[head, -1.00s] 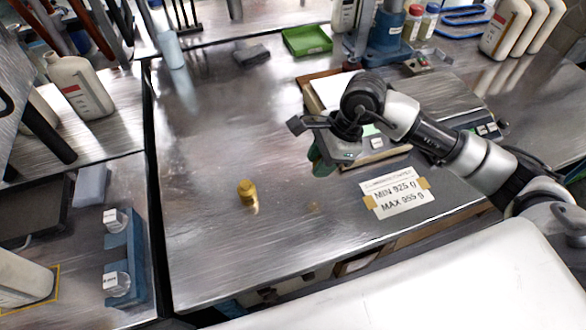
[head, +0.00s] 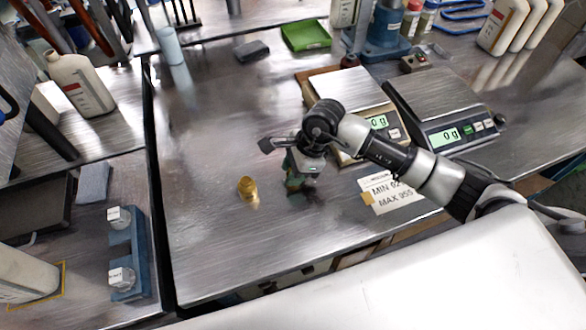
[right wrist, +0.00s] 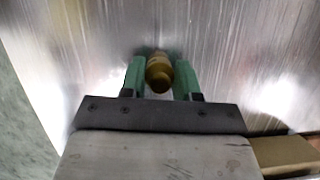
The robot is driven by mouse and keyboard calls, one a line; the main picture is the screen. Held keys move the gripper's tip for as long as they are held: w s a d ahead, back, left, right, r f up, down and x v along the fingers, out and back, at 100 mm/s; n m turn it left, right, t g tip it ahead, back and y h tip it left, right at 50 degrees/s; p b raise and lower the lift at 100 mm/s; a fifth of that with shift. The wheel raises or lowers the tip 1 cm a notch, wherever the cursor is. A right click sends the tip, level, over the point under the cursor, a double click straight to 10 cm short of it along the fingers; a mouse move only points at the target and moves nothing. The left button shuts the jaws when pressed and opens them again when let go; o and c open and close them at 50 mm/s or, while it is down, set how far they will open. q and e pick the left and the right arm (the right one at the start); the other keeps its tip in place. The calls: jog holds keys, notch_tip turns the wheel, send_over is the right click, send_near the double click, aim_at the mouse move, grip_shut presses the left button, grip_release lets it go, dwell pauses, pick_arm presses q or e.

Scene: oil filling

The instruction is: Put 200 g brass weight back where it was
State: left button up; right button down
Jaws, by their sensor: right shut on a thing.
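My right gripper (head: 298,186), with green fingers, is low over the middle of the steel table (head: 215,245). In the right wrist view, the fingers (right wrist: 160,80) are shut on a brass weight (right wrist: 159,72). The hand hides this weight in the head view. I cannot read its mark or tell if it touches the table. Another brass weight (head: 248,188) stands upright on the table, a little left of the gripper and apart from it. My left gripper is not in view.
Two scales (head: 445,136) stand to the right, both showing 0 g. A paper label (head: 385,192) lies before them. A green tray (head: 306,36) and a grey block (head: 252,51) are at the back. Table in front and left is clear.

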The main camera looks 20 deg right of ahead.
jog(key=shift+f, duration=0.2)
jog(key=c, duration=0.8)
grip_release()
jog(key=shift+r, duration=0.1)
jog(key=shift+r, duration=0.2)
jog(key=shift+d+r, duration=0.2)
jog(key=shift+r, duration=0.05)
jog(key=b+v, duration=0.1)
jog(key=v, duration=1)
jog(key=shift+r, duration=0.2)
jog(key=shift+s+f, duration=0.1)
jog(key=shift+s, duration=0.05)
